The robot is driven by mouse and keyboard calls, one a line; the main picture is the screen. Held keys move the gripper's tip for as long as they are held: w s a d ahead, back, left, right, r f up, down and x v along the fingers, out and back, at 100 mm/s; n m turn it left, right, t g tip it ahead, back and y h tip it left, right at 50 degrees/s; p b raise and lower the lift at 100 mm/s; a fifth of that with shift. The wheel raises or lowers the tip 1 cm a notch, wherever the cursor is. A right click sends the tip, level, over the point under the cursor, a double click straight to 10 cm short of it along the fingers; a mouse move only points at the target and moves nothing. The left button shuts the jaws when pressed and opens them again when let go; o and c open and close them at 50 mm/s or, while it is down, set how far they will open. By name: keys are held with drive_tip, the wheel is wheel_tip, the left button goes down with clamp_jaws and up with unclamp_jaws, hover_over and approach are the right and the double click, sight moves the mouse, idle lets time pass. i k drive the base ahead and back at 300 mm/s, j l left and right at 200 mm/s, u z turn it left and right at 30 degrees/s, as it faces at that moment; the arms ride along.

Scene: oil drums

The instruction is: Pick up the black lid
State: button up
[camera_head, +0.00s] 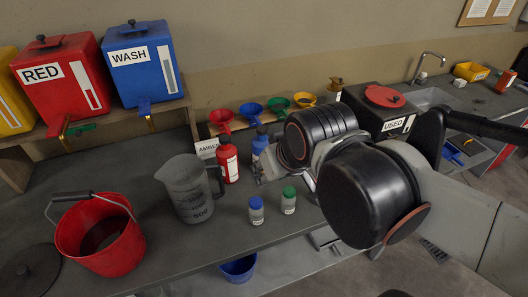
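A black lid (38,275), a dark round disc with a small knob, lies flat on the dark bench at the lower left. The picture's left edge cuts it off slightly. My gripper (268,167) is far to the right of the lid, above the bench beside the blue bottle (260,143). My arm comes in from the right. The fingers are small and partly hidden by my wrist, so I cannot tell whether they are open or shut. The gripper is clear of the lid.
A red bucket (97,238) with a raised handle stands right beside the lid. A clear pitcher (190,190), a red bottle (228,160) and two small jars (257,211) stand between lid and gripper. Red (65,78) and blue (145,65) tanks stand behind.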

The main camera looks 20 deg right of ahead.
sight(32, 272)
drive_tip(key=u, duration=1.3)
